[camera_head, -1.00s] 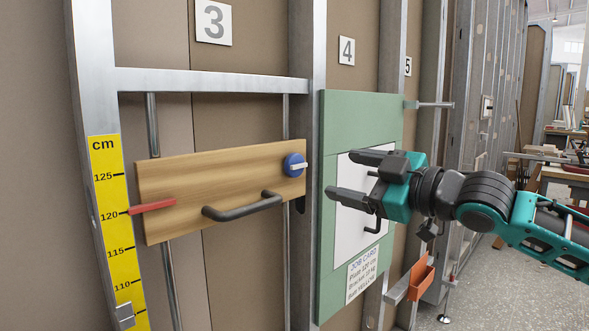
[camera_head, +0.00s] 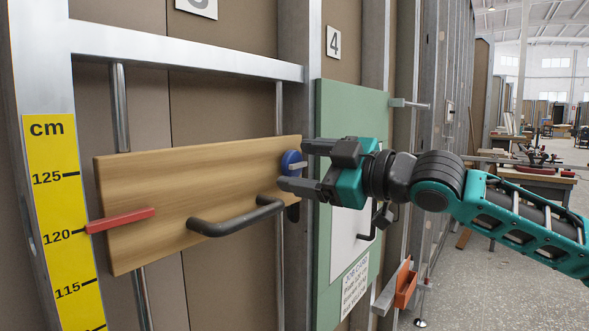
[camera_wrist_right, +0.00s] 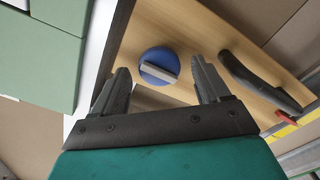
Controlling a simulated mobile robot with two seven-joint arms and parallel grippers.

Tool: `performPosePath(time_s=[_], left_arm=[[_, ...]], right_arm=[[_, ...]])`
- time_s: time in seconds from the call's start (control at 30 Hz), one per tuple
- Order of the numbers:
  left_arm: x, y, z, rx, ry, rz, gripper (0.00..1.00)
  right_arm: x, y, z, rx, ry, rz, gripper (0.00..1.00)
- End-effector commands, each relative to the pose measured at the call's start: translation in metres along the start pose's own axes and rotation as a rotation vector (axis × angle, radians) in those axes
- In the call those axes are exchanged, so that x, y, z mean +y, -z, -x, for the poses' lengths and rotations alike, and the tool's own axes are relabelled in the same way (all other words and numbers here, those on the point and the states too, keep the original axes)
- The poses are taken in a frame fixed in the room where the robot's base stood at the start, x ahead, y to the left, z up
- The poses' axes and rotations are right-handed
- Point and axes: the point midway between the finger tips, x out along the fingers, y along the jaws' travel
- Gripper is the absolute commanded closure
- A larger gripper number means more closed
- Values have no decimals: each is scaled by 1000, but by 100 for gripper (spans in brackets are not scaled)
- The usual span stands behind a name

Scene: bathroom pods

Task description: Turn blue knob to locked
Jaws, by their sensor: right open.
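The blue knob (camera_head: 291,162) with a pale grey bar across its face sits at the right end of a wooden board (camera_head: 180,180). My right gripper (camera_head: 292,165) is open, and in the head view its fingers lie at the knob, one above and one below. In the right wrist view the knob (camera_wrist_right: 159,66) shows ahead of and between the spread fingertips (camera_wrist_right: 160,75), its bar tilted. I cannot tell whether the fingers touch it; the bar is not gripped. No locked marking is readable. My left gripper is not in view.
A dark handle (camera_head: 235,218) juts from the board just below and left of the knob. A red pointer (camera_head: 120,220) is at the board's left end beside a yellow cm scale (camera_head: 62,210). A green panel (camera_head: 340,110) stands right of the board, behind my gripper.

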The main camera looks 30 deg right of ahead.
Motion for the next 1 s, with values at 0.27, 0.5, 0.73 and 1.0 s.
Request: performPosePath(time_s=[0.27, 0.5, 0.73, 1.0], left_arm=[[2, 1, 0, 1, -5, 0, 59], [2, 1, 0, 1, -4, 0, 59], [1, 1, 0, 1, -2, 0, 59], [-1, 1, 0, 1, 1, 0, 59]], right_arm=[[0, 0, 0, 0, 0, 0, 25], [0, 0, 0, 0, 0, 0, 45], [0, 0, 0, 0, 0, 0, 67], [0, 0, 0, 0, -1, -4, 81]])
